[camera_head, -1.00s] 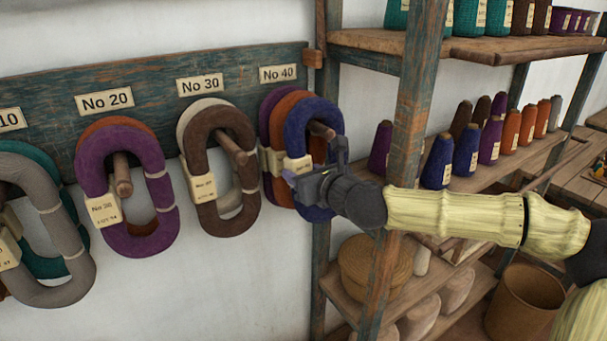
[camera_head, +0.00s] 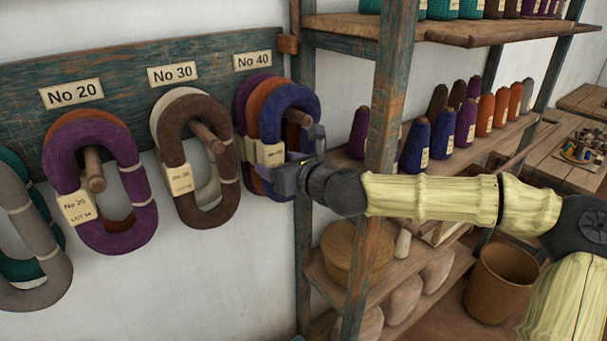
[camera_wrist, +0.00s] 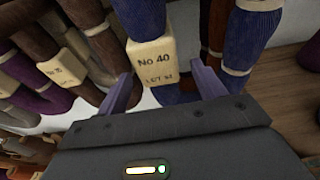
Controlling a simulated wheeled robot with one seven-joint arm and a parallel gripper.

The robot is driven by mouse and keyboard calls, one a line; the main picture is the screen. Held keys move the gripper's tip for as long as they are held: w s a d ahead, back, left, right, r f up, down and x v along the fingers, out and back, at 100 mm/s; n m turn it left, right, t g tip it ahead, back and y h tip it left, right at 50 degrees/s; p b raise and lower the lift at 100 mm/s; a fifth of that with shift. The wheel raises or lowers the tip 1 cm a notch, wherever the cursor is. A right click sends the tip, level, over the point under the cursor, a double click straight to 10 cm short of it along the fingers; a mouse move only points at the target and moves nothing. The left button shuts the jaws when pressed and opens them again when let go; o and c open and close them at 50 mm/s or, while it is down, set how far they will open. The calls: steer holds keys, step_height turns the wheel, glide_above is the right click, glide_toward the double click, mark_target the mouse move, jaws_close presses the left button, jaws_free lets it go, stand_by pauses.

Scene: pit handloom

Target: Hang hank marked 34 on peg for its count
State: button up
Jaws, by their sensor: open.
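A blue hank (camera_head: 304,102) hangs on the peg under the No 40 label (camera_head: 253,61), in front of an orange and a purple hank. Its cream tag (camera_wrist: 153,65) reads No 40 in the wrist view, with a lot number too small to read surely. My gripper (camera_wrist: 163,88) is open at the blue hank's lower part, one finger on each side below the tag; contact cannot be told. It also shows in the head view (camera_head: 288,172). A purple hank (camera_head: 129,179) hangs on the No 20 peg (camera_head: 94,170); its tag seems to read No 20, LOT 34.
Brown and cream hanks (camera_head: 214,205) hang under No 30. Grey and teal hanks (camera_head: 40,260) hang at the left edge. A shelf post (camera_head: 391,90) stands close behind my arm, with yarn cones (camera_head: 413,146) and baskets (camera_head: 500,290) on the right.

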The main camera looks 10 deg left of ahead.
steer(key=b+v, duration=0.2)
steer(key=v, duration=1.5)
